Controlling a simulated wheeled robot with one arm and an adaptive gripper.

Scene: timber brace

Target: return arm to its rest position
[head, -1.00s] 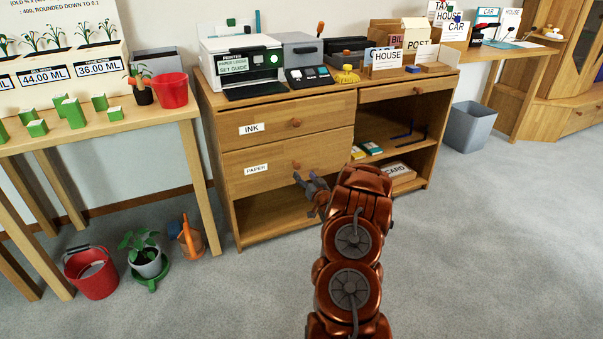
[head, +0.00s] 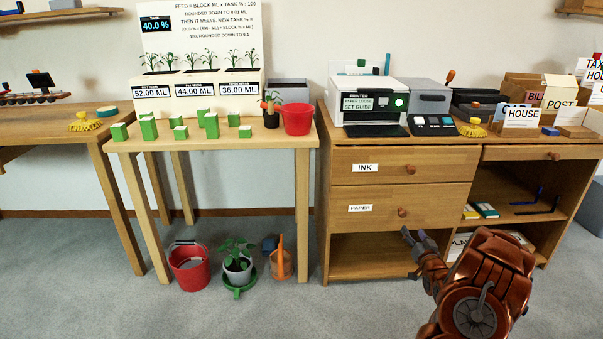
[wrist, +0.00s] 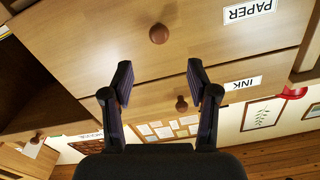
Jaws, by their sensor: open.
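My copper-coloured arm reaches up at the lower right of the head view. My gripper (head: 411,236) is in front of the desk, just below the PAPER drawer (head: 437,202) and near the open lower shelf. In the wrist view my gripper (wrist: 161,82) shows two dark fingers spread apart with nothing between them. The round knob of the PAPER drawer (wrist: 158,33) shows beyond the fingers, and the INK drawer (wrist: 181,103) shows past it, upside down. Both drawers look shut. The gripper appears apart from the drawer fronts.
The wooden desk (head: 328,225) carries a printer (head: 368,100) and several boxes. To its left stands a table (head: 215,146) with green blocks and a red pot (head: 297,121). A red bucket (head: 189,268), a potted plant (head: 238,262) and an orange watering can (head: 281,262) stand beneath. Grey floor in front is clear.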

